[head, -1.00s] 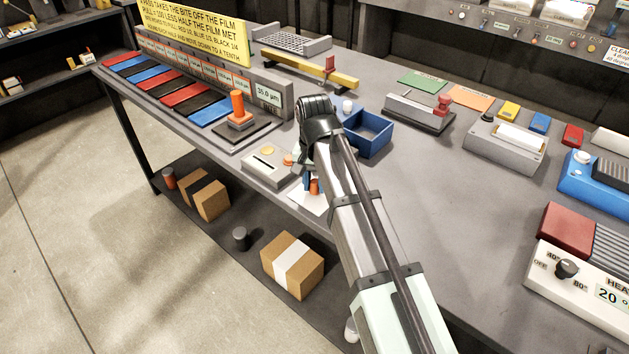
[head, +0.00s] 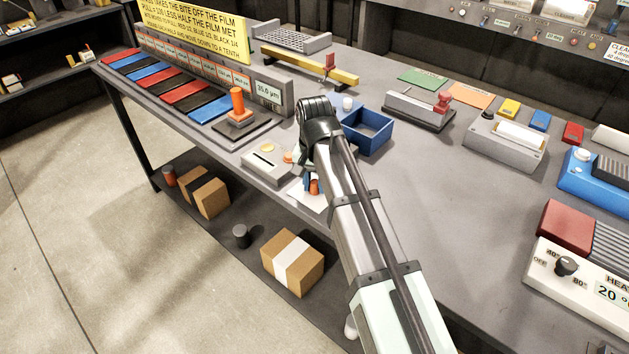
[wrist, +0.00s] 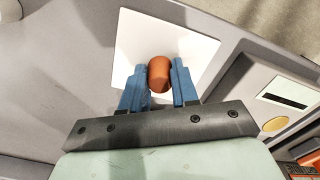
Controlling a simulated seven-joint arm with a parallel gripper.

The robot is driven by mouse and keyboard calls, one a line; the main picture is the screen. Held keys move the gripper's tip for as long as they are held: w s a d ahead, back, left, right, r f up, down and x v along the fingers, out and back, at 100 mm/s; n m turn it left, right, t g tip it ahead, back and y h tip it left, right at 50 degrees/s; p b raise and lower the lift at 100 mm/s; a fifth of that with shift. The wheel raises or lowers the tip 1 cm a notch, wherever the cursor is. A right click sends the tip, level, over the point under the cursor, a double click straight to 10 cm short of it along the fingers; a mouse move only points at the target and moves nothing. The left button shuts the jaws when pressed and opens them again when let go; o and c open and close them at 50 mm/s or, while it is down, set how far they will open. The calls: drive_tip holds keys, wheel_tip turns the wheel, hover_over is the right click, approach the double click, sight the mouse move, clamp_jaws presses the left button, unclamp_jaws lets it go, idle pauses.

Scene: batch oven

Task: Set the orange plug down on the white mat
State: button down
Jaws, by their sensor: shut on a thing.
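The orange plug (wrist: 159,73) is between the blue fingers of my gripper (wrist: 159,80) in the wrist view, and the gripper is shut on it. The white mat (wrist: 128,50) lies directly behind and under the plug in that view. In the head view the plug (head: 314,187) shows low beside my arm, over the white mat (head: 304,197) near the table's front edge. My arm hides much of the mat and most of the gripper. I cannot tell whether the plug touches the mat.
A grey box with a slot and round buttons (head: 262,168) stands just left of the mat. A blue open bin (head: 372,140) is behind my arm. An orange-handled tool (head: 238,112) stands on a dark plate further left.

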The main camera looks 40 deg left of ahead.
drive_tip(key=c, duration=0.8)
unclamp_jaws()
drive_tip(key=shift+r, duration=0.1)
